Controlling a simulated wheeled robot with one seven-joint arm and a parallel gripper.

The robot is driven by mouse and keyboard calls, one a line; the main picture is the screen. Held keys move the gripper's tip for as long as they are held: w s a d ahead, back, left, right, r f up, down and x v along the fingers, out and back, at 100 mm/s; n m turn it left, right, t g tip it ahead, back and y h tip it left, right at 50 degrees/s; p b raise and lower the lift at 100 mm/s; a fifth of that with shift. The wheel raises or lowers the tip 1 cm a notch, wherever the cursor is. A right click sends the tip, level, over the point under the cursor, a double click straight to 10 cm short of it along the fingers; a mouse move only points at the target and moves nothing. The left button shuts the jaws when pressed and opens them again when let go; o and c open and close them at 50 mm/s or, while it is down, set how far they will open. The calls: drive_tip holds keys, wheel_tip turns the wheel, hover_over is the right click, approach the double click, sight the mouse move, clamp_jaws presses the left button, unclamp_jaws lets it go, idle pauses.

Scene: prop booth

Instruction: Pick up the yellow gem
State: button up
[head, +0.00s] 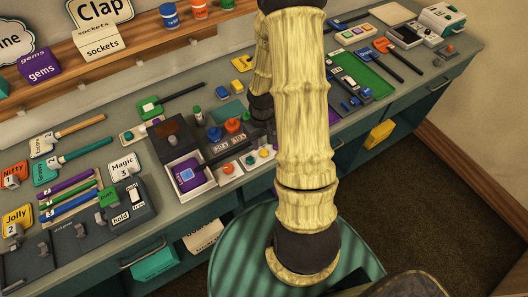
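I cannot make out a yellow gem for certain. A purple box labelled "gems" (40,68) stands on the upper shelf at the left, and its contents are not visible. A small yellow object (242,64) lies at the back of the counter, left of my arm, too small to identify. My pale, ridged arm rises through the middle of the head view and covers part of the counter. A farther section of it with a dark end shows behind, over the counter. My gripper's fingers are not visible.
The long grey counter (80,145) is crowded with small props, wands and name cards. Dark carpet (420,190) lies clear at the right.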

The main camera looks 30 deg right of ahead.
sight(263, 150)
drive_tip(key=shift+f, duration=0.1)
drive_tip(key=shift+d+f+p, duration=0.15)
drive_tip(key=shift+f+p, duration=0.6)
drive_tip(key=shift+f, duration=1.75)
drive_tip(key=c, duration=0.7)
